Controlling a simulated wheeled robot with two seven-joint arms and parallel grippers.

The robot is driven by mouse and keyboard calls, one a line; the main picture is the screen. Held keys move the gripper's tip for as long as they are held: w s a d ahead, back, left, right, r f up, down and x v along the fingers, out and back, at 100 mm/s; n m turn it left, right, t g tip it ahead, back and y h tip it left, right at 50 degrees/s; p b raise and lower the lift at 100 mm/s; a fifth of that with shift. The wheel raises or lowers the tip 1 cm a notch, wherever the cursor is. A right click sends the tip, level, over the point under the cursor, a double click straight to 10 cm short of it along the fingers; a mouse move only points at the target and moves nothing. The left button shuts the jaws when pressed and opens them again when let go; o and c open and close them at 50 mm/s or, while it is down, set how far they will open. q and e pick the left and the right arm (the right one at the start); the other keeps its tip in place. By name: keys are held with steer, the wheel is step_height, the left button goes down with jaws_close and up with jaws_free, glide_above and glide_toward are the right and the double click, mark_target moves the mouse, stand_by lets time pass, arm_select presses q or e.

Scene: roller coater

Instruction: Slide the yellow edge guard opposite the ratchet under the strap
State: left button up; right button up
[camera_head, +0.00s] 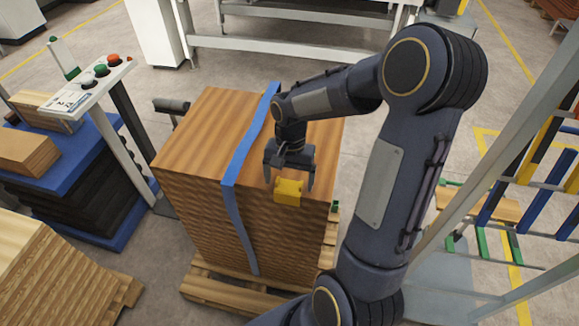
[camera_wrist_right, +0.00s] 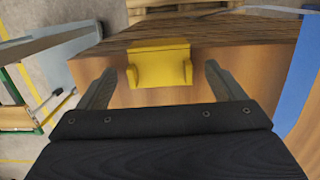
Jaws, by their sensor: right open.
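The yellow edge guard (camera_head: 288,191) sits on the near top edge of the stack of wooden boards (camera_head: 190,140), to the right of the blue strap (camera_head: 232,180). The strap runs over the top and down the near face. My right gripper (camera_head: 289,182) is open just above and around the guard. In the right wrist view the guard (camera_wrist_right: 159,64) lies between and beyond the two open fingertips (camera_wrist_right: 160,78), apart from both. The strap (camera_wrist_right: 300,85) shows at that view's right edge. The ratchet is not visible. My left gripper is not in view.
The stack stands on a wooden pallet (camera_head: 215,288). A control panel (camera_head: 90,85) on a post stands to the left, near blue-topped piles. More boards (camera_head: 50,270) lie at the lower left. A rack with coloured bars (camera_head: 530,190) stands at the right.

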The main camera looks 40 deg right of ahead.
steer(key=shift+f, duration=0.35)
steer(key=shift+c, duration=0.3)
steer(key=c, duration=1)
